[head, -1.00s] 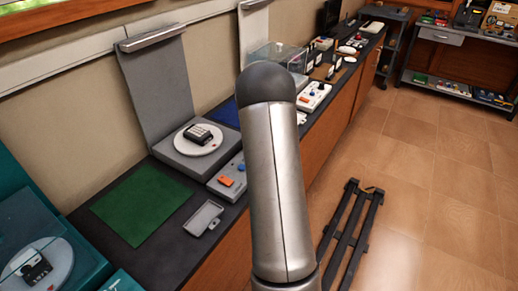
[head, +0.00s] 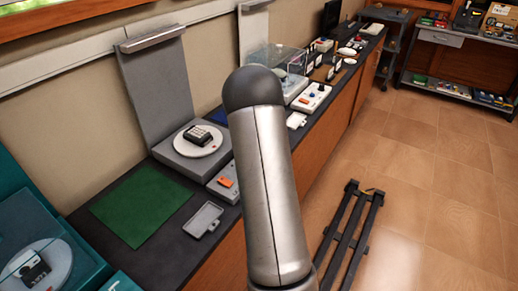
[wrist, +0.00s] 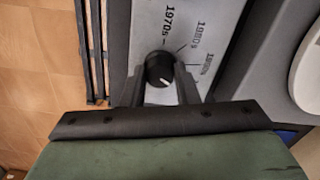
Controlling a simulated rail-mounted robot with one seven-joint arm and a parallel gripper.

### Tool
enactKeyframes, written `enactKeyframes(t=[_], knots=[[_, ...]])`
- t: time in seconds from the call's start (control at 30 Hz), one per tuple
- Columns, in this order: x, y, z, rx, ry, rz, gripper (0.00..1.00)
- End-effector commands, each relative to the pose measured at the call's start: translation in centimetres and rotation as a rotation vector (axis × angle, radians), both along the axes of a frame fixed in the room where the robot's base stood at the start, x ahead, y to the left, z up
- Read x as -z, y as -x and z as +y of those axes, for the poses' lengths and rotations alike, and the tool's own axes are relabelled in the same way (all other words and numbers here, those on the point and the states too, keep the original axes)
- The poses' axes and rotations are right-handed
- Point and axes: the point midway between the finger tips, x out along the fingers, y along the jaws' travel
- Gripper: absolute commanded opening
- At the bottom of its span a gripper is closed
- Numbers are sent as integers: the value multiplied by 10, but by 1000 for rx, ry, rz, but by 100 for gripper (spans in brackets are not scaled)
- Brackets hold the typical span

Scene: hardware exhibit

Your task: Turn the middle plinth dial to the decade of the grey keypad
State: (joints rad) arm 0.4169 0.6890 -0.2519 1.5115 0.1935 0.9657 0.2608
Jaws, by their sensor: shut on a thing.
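In the wrist view, a black round dial (wrist: 159,70) with a white pointer line sits on a pale panel (wrist: 148,28). The panel is printed 1970s, 1980s and 1990s, with tick lines. The pointer mark is on the dial's lower right side; I cannot tell which decade it matches. My gripper (wrist: 158,82) has one finger on each side of the dial and is shut on it. In the head view my arm hides the gripper and the dial. A dark device with pale keys (head: 203,135), possibly the keypad, lies on a white turntable (head: 188,151) on a grey plinth (head: 172,157).
A control panel with an orange button (head: 225,183) stands in front of this plinth. A green mat (head: 138,205) and a small grey tray (head: 203,220) lie on the dark counter. A teal case (head: 25,215) is at left. A black rack (head: 352,225) is on the floor.

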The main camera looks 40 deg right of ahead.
Motion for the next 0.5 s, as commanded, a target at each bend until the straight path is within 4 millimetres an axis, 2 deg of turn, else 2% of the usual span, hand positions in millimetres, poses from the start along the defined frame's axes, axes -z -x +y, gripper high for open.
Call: enactKeyframes(t=[0.4, 0.43, 0.5], knots=[[-1, 0, 0, 6, 1, -2, 5], [-1, 0, 0, 6, 1, -2, 36], [-1, 0, 0, 6, 0, -1, 49]])
